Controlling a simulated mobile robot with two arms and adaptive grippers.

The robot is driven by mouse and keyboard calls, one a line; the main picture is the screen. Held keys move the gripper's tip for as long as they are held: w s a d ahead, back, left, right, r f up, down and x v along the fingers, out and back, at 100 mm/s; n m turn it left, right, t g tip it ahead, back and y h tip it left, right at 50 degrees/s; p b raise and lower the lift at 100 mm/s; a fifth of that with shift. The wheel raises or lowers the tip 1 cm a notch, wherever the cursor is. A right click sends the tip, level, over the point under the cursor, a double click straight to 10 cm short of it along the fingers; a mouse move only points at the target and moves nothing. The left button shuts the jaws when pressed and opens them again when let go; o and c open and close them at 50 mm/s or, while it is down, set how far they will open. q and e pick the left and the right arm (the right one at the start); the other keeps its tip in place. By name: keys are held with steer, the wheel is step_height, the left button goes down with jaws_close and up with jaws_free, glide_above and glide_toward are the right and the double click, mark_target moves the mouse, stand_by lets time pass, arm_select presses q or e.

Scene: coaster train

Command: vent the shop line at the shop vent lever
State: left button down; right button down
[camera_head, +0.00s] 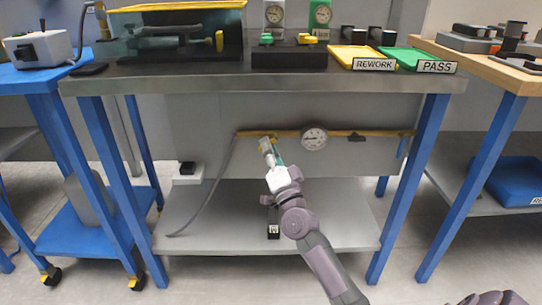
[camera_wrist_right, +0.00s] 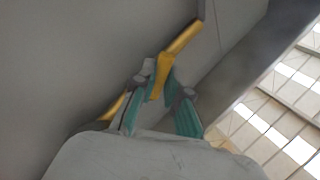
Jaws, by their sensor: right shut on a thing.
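A brass-yellow shop line (camera_head: 345,134) runs level under the middle bench, with a round white gauge (camera_head: 314,138) on it. My right gripper (camera_head: 269,143) reaches up to the line left of the gauge. In the right wrist view, my right gripper (camera_wrist_right: 160,94) has its teal fingers shut on a yellow lever (camera_wrist_right: 164,70). The lever's upper part bends toward the upper right, and a yellow piece also shows at lower left. The lever's link to the line is mostly hidden by the gripper. My left gripper is not in view.
A grey hose (camera_head: 216,184) hangs from the line's left end to the lower shelf (camera_head: 340,230). The dark bench top (camera_head: 210,82) is overhead, and blue legs (camera_head: 411,185) stand at the sides.

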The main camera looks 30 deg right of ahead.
steer(key=m+h, duration=0.3)
steer(key=m, duration=0.1)
steer(key=m+g+h, duration=0.1)
steer(key=m+h, duration=0.2)
steer(key=m, duration=0.1)
steer(key=r+m+h+b, duration=0.1)
steer(key=m+h, duration=0.1)
steer(key=m, duration=0.2)
steer(key=shift+w+a+g+h, duration=0.2)
steer(key=shift+a+g+h, duration=0.15)
steer(key=shift+g+h, duration=0.05)
steer(key=shift+r+m, duration=0.1)
steer(key=shift+m, duration=0.3)
steer(key=c, duration=1.2)
jaws_free()
steer(key=v, duration=1.2)
